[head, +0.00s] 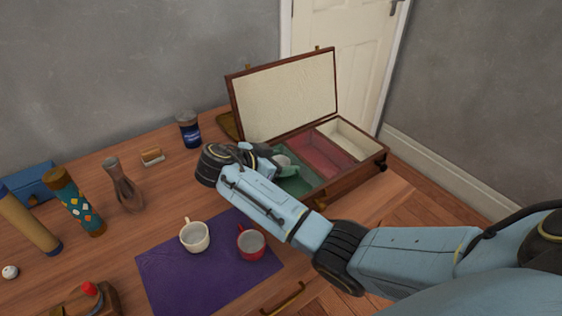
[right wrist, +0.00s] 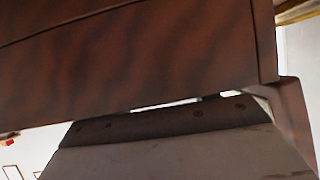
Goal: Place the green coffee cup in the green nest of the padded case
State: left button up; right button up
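The padded case (head: 352,178) stands open at the back right of the table, its cream-lined lid (head: 290,95) raised. Its green nest (head: 297,183) is the compartment nearest my right arm. A pale green rounded thing (head: 283,160), probably the green coffee cup, shows in or just above that nest, partly hidden by my right gripper (head: 268,158). The gripper is at the cup, over the nest's left side; its fingertips are hidden, so I cannot tell if it grips. The right wrist view shows mostly close brown wood. My left gripper is out of view.
A cream cup (head: 194,236) and a red cup (head: 251,243) stand on a purple mat (head: 165,275). The case's red nest (head: 318,152) and cream nest (head: 350,138) look empty.

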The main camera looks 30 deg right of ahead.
jog(key=o, duration=0.3)
jog(key=shift+s+a+f, duration=0.1)
jog(key=shift+s+f, duration=0.1)
jog(key=shift+f, duration=0.5)
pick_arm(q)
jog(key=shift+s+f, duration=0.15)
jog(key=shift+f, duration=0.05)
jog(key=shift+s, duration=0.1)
pick_arm(e)
jog(key=shift+r, duration=0.15)
jog(key=shift+w+r+p, duration=0.15)
jog(key=shift+r+p, duration=0.3)
jog(key=shift+r, duration=0.05)
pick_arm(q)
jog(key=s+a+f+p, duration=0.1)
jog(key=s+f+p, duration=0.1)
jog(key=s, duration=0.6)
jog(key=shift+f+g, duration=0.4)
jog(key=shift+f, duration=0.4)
pick_arm(e)
jog(key=v, duration=1.2)
jog(key=shift+w+r, duration=0.15)
jog(key=shift+r, duration=0.05)
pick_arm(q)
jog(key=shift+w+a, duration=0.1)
